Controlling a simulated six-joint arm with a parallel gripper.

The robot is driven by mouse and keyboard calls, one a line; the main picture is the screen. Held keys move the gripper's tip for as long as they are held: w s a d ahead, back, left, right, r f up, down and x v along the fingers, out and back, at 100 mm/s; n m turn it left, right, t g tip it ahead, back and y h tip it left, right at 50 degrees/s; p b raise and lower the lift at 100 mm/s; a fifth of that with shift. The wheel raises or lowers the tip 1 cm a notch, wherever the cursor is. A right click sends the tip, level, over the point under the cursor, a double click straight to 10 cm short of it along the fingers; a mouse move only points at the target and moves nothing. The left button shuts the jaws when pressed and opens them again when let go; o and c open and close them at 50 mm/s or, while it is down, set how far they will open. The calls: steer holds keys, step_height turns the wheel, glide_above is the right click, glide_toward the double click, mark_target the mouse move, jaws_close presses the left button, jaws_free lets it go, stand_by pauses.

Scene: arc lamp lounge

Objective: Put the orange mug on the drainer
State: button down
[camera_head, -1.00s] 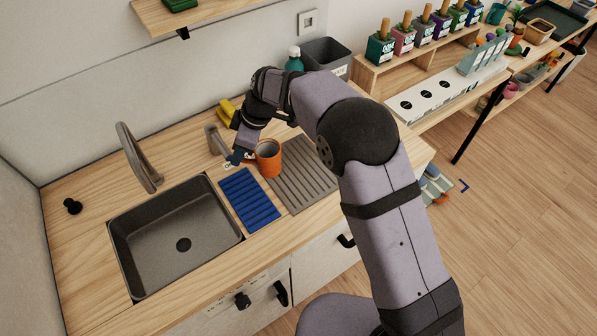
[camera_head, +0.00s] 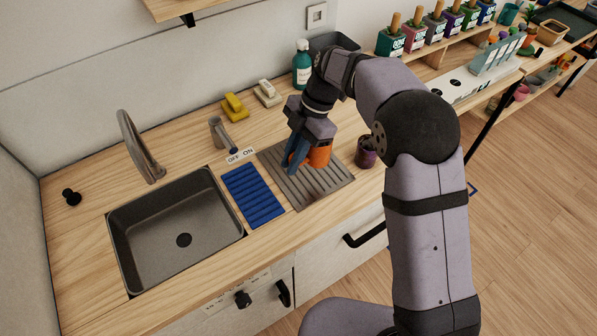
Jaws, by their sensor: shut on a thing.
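The orange mug (camera_head: 320,156) is in my gripper (camera_head: 300,160), whose blue fingers are shut on it. The mug is over the back middle of the grey ribbed drainer (camera_head: 331,186). My gripper hides part of the mug, and I cannot tell whether its base touches the drainer. The drainer lies on the wooden counter, right of a blue ribbed mat (camera_head: 252,196).
A dark purple mug (camera_head: 366,152) stands close to the drainer's right edge. The sink (camera_head: 180,235) and tap (camera_head: 140,150) are left. A teal bottle (camera_head: 302,66), yellow (camera_head: 234,107) and cream (camera_head: 267,93) items, and a grey lever (camera_head: 221,133) stand behind.

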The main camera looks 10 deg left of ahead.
mark_target(308, 158)
steer(key=shift+f+p, duration=1.55)
steer(key=shift+f, duration=2.9)
steer(key=shift+f, duration=0.2)
steer(key=c, duration=1.8)
jaws_free()
steer(key=shift+r, duration=0.1)
steer(key=shift+r, duration=0.15)
steer(key=shift+w+d+r+b, duration=0.1)
steer(key=shift+w+r+b, duration=0.1)
steer(key=shift+r+b, duration=0.1)
steer(key=b+v, duration=0.4)
steer(key=v, duration=0.7)
steer(key=shift+r, duration=0.1)
